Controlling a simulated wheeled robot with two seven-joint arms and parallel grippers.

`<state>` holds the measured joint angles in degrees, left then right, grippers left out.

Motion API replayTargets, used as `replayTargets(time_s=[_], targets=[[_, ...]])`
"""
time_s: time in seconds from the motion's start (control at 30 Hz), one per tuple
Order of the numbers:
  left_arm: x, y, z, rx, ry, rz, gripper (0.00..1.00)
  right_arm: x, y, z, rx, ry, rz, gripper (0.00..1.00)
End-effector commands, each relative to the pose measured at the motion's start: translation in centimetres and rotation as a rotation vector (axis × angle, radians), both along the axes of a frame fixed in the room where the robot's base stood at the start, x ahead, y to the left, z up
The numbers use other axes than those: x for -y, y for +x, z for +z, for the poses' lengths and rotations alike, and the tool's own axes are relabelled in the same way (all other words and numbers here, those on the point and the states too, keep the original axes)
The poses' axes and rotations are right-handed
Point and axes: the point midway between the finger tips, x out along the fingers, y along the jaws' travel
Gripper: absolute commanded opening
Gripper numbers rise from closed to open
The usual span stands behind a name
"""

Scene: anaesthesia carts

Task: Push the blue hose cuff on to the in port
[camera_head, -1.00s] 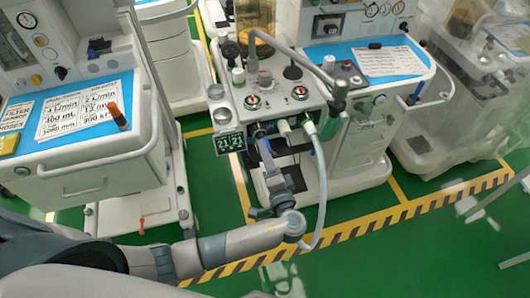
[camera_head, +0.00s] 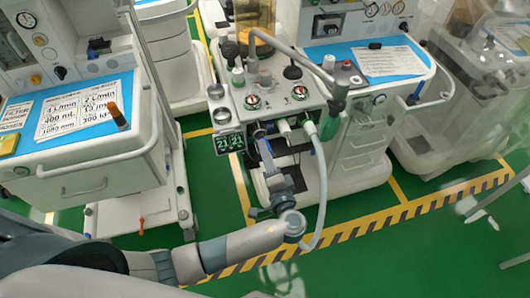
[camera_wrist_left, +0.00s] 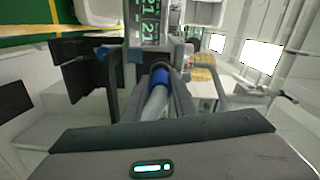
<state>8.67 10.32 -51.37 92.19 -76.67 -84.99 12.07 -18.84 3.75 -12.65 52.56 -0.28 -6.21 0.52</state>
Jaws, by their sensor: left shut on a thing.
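My left gripper (camera_head: 262,142) reaches up to the front of the middle cart's breathing unit (camera_head: 280,92). In the left wrist view the gripper (camera_wrist_left: 161,80) is shut on the blue hose cuff (camera_wrist_left: 161,75). A pale hose (camera_wrist_left: 152,106) runs from the cuff back toward the wrist. The cuff points at the dark front of the unit, just right of the display (camera_wrist_left: 150,22). The in port is not clearly visible behind the cuff and fingers, so I cannot tell whether the cuff is seated. My right gripper is not in view.
A pale hose (camera_head: 322,185) hangs from the unit's front, right of my gripper, and loops down near my left arm. A left cart (camera_head: 90,160) with cards on top stands beside my arm. Green floor (camera_head: 375,245) lies open at front right.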

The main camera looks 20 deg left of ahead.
Motion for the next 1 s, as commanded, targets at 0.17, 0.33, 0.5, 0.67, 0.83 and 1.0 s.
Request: replayTargets(time_s=[0.17,0.33,0.5,0.67,0.83,1.0], targets=[[0.0,0.1,0.0,0.001,0.001,0.0,0.03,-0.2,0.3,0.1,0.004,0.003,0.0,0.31],[-0.2,0.3,0.0,0.001,0.001,0.0,0.03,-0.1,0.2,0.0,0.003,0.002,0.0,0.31],[-0.4,0.6,0.0,0.001,0.001,0.0,0.03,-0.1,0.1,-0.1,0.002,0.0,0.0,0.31],[-0.6,0.9,0.0,0.001,0.001,0.0,0.03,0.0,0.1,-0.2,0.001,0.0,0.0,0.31],[-0.8,1.2,0.0,0.001,0.001,0.0,0.03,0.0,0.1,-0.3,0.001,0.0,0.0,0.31],[-1.0,1.4,0.0,0.001,0.001,0.0,0.03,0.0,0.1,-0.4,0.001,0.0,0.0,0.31]])
